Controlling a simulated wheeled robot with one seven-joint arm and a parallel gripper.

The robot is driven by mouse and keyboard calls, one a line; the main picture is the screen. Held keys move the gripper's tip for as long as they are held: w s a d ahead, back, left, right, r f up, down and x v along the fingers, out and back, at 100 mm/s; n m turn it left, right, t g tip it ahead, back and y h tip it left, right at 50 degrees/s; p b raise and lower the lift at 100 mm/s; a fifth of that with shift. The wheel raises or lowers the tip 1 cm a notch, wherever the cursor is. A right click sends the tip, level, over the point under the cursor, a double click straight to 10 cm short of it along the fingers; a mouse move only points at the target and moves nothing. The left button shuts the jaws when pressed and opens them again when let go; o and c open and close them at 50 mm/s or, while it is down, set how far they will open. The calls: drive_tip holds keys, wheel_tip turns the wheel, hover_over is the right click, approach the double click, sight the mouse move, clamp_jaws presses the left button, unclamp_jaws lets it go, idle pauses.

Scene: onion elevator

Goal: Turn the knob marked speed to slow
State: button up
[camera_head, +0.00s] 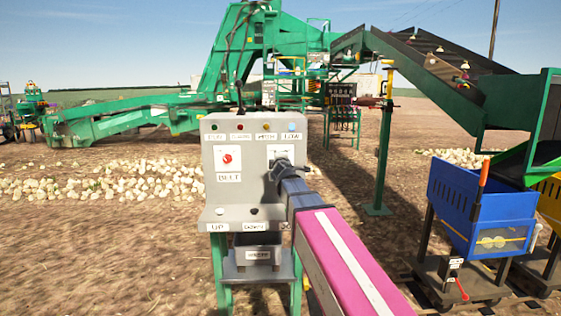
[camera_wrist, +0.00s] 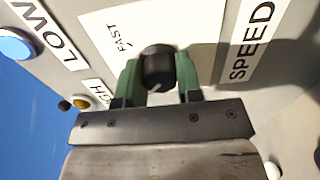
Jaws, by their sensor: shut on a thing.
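The speed knob (camera_wrist: 157,66) is round and black. It sits on a white plate with a FAST mark and a SPEED label (camera_wrist: 250,40) in the wrist view. My gripper (camera_wrist: 160,82) has a green finger on each side of the knob and is shut on it. A pale line shows on the knob's near edge; the SLOW mark is not visible. In the head view my gripper (camera_head: 280,170) is at the right white plate of the grey control panel (camera_head: 242,188), and it hides the knob and its label.
A red knob (camera_head: 227,158) marked BELT is left of my gripper. Labelled lights, including a blue one (camera_head: 291,127), line the panel's top. Buttons sit on the lower ledge. A green elevator machine (camera_head: 235,60) stands behind, and a blue cart (camera_head: 480,205) is at the right.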

drive_tip(key=o, duration=0.9)
drive_tip(key=shift+o, duration=0.2)
drive_tip(key=shift+s, duration=0.1)
drive_tip(key=s, duration=1)
drive_tip(key=shift+s, duration=0.35)
